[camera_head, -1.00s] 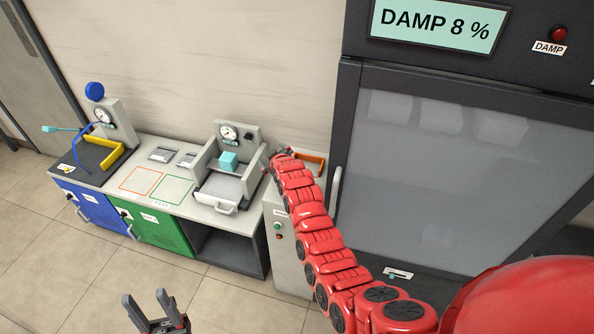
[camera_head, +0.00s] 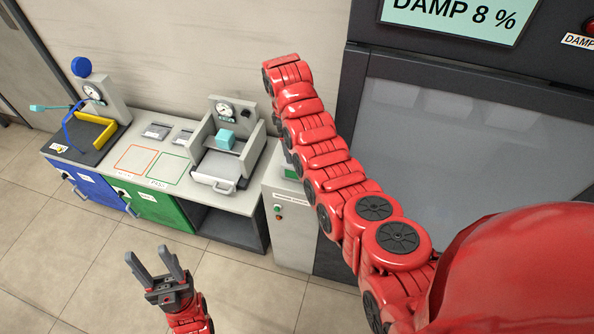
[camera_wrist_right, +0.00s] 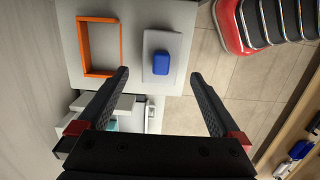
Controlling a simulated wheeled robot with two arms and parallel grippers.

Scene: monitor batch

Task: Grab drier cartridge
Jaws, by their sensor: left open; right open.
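A small blue block (camera_wrist_right: 161,63) with rounded corners lies on a white plate (camera_wrist_right: 160,36) on a light grey top in the right wrist view. It may be the drier cartridge; no label on it is readable. My right gripper (camera_wrist_right: 160,75) is open, and the block appears between its fingertips with nothing gripped. The distance down to it is hard to tell. In the head view the right arm's red links hide the right gripper and this block. My left gripper (camera_head: 154,258) is open and empty, over the floor in front of the bench.
An orange frame (camera_wrist_right: 99,46) stands beside the white plate. The bench (camera_head: 212,203) holds a gauge fixture with a teal cube (camera_head: 225,139) and a yellow-edged station (camera_head: 92,133). A large dark cabinet (camera_head: 450,150) reads "DAMP 8 %". Small items lie on a shelf (camera_wrist_right: 282,140).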

